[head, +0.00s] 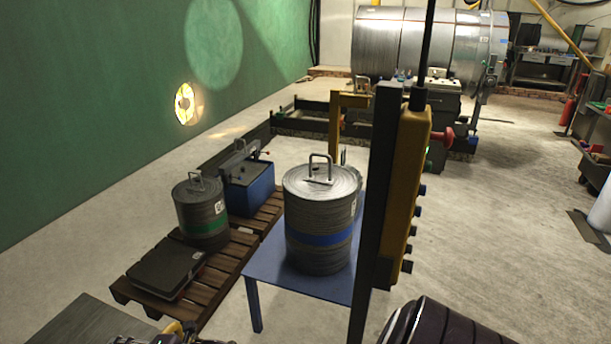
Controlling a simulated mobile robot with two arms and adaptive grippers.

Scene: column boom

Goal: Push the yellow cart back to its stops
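A yellow upright frame with a short top bar (335,118) stands behind the blue table, partly hidden by a dark post. It may be part of the yellow cart, but I cannot tell, and no stops can be made out. At the bottom edge a small yellow and grey piece (180,331) is cut off by the picture; it may be at my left gripper, whose fingers I cannot make out. A dark rounded link of my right arm shows at the bottom right; my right gripper is out of view.
A ribbed drum with a blue band (318,215) stands on a blue table (265,262). Left of it, a wooden pallet (222,272) bears a green-banded drum (202,215) and a black case (165,268). A yellow button box (404,180) hangs beside the post.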

